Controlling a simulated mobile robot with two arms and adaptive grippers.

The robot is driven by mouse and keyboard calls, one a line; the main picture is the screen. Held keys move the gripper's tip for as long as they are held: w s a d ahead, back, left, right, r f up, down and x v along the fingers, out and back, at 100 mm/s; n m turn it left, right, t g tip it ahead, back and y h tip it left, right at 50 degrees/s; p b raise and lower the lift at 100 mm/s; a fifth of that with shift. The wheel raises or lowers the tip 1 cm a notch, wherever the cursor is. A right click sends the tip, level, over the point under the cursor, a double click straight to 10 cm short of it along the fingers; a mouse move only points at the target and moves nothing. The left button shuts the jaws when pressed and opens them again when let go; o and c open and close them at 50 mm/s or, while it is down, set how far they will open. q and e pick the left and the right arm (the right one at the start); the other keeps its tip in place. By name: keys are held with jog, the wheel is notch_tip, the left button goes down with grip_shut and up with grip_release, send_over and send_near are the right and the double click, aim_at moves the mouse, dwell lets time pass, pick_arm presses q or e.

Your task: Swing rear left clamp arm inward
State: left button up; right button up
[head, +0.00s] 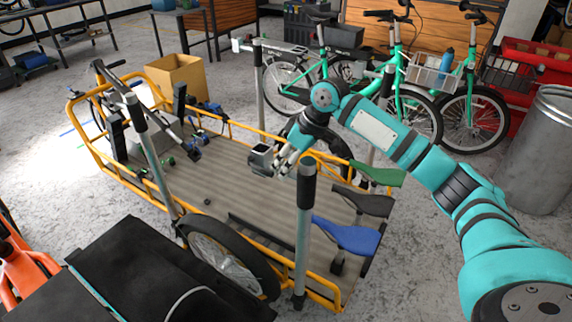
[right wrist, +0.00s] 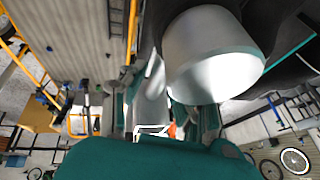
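The yellow-framed cargo bike bed (head: 215,190) has several upright grey posts with black upper sleeves. A near post (head: 305,225) stands at the front right of the bed and another (head: 150,150) at its left side. A black and grey clamp-like arm (head: 170,125) slants near the left post; I cannot tell for sure which part is the rear left clamp arm. My right gripper (head: 280,162) is over the middle of the bed, behind the near post in the picture. In the right wrist view its fingers (right wrist: 160,118) look spread apart. My left gripper is not in view.
Blue, black and green saddles (head: 348,238) sit at the bed's right end. A black wheel (head: 225,255) and a black box (head: 150,270) are in front. Teal bicycles (head: 400,90), a cardboard box (head: 178,80) and a metal bin (head: 540,150) stand around the bed.

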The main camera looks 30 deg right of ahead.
grip_shut()
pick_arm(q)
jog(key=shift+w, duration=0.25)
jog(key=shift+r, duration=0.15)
